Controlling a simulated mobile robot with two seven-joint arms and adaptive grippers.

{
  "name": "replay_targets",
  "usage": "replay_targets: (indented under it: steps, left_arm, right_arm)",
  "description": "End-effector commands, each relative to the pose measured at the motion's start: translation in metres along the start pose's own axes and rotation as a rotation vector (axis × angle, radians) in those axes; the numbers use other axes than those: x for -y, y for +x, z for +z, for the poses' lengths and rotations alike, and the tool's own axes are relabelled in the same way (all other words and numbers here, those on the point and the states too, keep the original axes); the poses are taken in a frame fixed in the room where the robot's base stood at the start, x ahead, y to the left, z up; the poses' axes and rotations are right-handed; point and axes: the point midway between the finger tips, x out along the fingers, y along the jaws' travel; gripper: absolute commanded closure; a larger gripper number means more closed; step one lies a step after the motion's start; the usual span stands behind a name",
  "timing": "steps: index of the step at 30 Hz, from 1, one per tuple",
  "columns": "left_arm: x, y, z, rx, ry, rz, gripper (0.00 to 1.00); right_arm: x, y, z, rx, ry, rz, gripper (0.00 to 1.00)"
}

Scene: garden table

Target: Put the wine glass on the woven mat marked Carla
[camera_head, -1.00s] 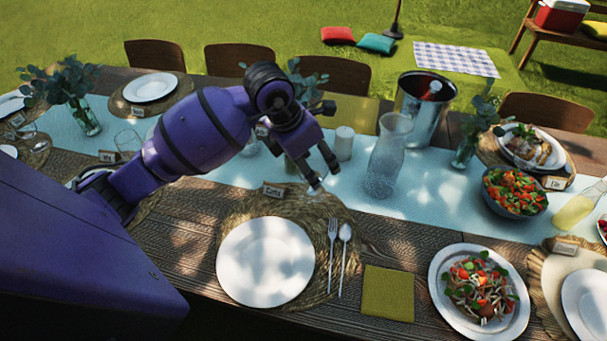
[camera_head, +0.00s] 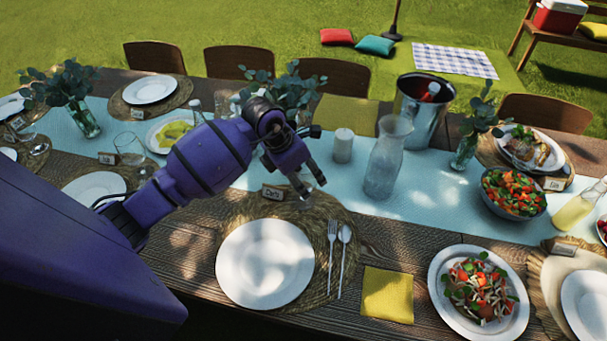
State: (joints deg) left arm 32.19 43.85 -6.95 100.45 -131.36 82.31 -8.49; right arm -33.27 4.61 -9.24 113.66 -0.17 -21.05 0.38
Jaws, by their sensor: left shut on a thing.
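The woven mat marked Carla (camera_head: 345,216) lies at the near middle of the table. A white plate (camera_head: 265,262) and a name card reading Carla (camera_head: 272,193) are on it, with a fork and spoon at the right. My left gripper (camera_head: 311,187) is over the mat's far right edge, shut on the wine glass (camera_head: 317,175). The glass is clear and mostly hidden by the fingers; only a faint part of its bowl shows. I cannot tell whether its foot touches the mat. My right gripper is not in view.
A glass carafe (camera_head: 386,165) and a white candle (camera_head: 343,146) stand on the pale blue runner just beyond the gripper. A metal ice bucket (camera_head: 424,108) is behind. A yellow napkin (camera_head: 388,294) lies right of the mat. A leafy vase (camera_head: 285,92) stands behind the arm.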

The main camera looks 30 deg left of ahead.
Motion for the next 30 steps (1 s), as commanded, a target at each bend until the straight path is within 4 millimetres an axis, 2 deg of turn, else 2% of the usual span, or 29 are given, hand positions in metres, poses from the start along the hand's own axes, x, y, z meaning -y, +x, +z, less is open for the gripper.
replay_targets:
  steps: [3, 4, 8, 17, 20, 23, 30]
  left_arm:
    - [0.000, 0.004, -0.002, -0.001, 0.000, 0.000, 0.87]
    - [0.000, 0.004, -0.002, -0.001, 0.000, -0.001, 0.40]
    - [0.000, 0.003, -0.001, 0.000, 0.000, 0.000, 0.24]
    - [0.000, 0.002, -0.001, 0.000, 0.000, 0.000, 0.24]
    - [0.000, -0.003, 0.002, 0.002, 0.000, 0.001, 0.24]
    - [-0.001, -0.015, 0.001, 0.001, 0.002, 0.002, 0.24]
    - [-0.001, -0.067, 0.001, 0.001, 0.005, 0.004, 0.24]
  right_arm:
    - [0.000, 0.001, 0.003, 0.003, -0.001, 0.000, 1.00]
    - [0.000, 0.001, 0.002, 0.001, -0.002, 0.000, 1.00]
    - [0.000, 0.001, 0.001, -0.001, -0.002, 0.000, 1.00]
    - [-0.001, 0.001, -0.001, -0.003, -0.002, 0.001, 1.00]
    - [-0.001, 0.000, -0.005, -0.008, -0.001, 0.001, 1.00]
    - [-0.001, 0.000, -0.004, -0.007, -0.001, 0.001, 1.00]
    - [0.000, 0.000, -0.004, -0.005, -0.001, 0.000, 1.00]
